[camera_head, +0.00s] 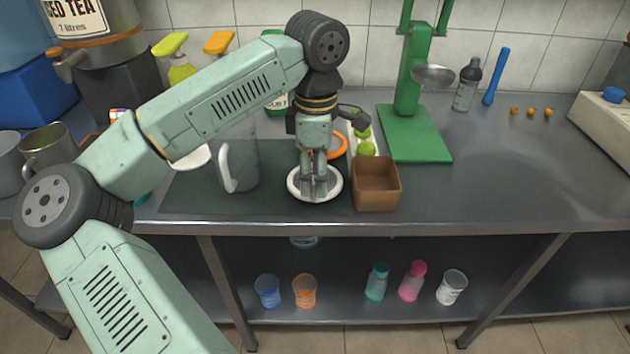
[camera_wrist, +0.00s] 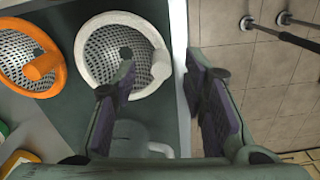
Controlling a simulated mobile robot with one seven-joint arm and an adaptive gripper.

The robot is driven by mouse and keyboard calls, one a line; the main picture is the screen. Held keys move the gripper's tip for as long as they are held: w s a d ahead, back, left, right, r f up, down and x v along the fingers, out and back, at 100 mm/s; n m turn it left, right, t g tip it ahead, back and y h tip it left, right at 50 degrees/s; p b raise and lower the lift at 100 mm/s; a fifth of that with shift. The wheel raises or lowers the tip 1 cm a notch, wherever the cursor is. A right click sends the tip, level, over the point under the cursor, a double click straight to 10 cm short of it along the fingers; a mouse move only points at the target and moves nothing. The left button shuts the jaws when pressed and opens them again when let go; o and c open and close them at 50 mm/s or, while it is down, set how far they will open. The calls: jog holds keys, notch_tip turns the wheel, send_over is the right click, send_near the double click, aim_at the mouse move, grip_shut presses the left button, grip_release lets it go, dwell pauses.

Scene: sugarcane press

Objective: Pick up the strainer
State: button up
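A strainer with a white rim (camera_head: 294,188) lies on the dark mat, directly below my gripper (camera_head: 319,190) in the head view. In the wrist view the white strainer (camera_wrist: 104,58) shows its perforated bowl and a stubby white handle on its right side. My gripper (camera_wrist: 160,75) is open there, with the handle appearing between the two fingertips; I cannot tell whether they touch it. The left finger overlaps the strainer's edge. A second strainer, orange-rimmed (camera_wrist: 18,52), lies to its left in the wrist view; in the head view it (camera_head: 342,147) is partly hidden behind my gripper.
A clear pitcher (camera_head: 240,165) stands left of the white strainer. A brown box (camera_head: 376,198) stands close on its right. A green press (camera_head: 415,130) is behind that. The counter's front edge (camera_head: 420,228) is near. The counter at right is mostly clear.

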jog(key=shift+f, duration=1.45)
jog(key=shift+c, duration=0.4)
grip_shut()
